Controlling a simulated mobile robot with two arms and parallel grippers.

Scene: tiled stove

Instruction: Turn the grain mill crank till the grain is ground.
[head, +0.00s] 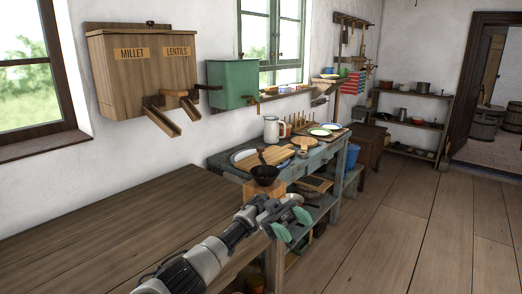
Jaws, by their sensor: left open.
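Any grain inside cannot be made out. My left gripper (291,224) is open and empty, its greenish finger pads apart, just in front of and below the box. It is not touching the bar. My right gripper is out of view.
A bare wooden table (110,225) fills the left. The workbench holds boards, plates and a light jug (271,130). A MILLET and LENTILS dispenser (145,75) and a green box (230,84) hang on the wall. The floor (400,220) at right is clear.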

